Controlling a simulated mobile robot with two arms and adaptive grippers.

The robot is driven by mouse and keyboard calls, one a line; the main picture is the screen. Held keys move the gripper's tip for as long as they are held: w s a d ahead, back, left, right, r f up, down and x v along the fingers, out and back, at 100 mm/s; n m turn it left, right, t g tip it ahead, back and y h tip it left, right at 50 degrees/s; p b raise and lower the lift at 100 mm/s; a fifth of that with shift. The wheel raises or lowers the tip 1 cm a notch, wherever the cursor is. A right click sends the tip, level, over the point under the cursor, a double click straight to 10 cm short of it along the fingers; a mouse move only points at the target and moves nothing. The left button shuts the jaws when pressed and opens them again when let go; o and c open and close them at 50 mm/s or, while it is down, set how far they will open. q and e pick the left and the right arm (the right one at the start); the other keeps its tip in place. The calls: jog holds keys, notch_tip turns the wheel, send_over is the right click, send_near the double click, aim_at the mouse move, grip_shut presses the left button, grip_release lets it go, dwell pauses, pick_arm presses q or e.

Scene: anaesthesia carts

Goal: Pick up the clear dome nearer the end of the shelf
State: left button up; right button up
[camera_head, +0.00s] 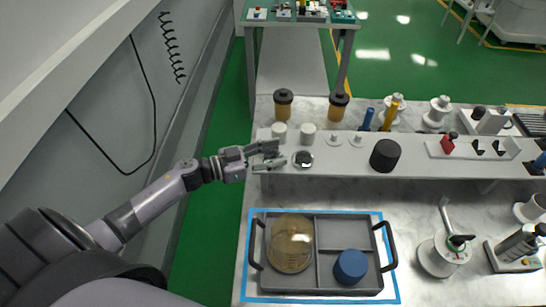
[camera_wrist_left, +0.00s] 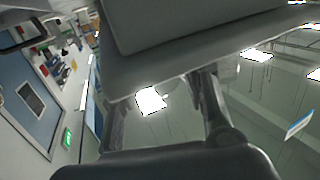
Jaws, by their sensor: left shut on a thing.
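My left gripper (camera_head: 280,155) reaches in from the left over the left end of the pale shelf (camera_head: 390,178). Its fingers stand apart, closed on a see-through thing that I take to be the clear dome; its outline hardly shows in the head view. In the left wrist view the gripper (camera_wrist_left: 165,105) has faint, glassy surfaces between its fingers, and the dome's edge is unclear there. A small round white piece with a dark centre (camera_head: 303,158) sits on the shelf just right of the fingertips. My right gripper is not in view.
A dark cylinder (camera_head: 385,156) stands further right. Below the shelf, a grey tray (camera_head: 335,250) holds an amber round piece (camera_head: 290,244) and a blue one (camera_head: 351,266).

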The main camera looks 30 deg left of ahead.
pick_arm(q)
jog(key=shift+c, duration=0.9)
jog(key=shift+r, duration=0.1)
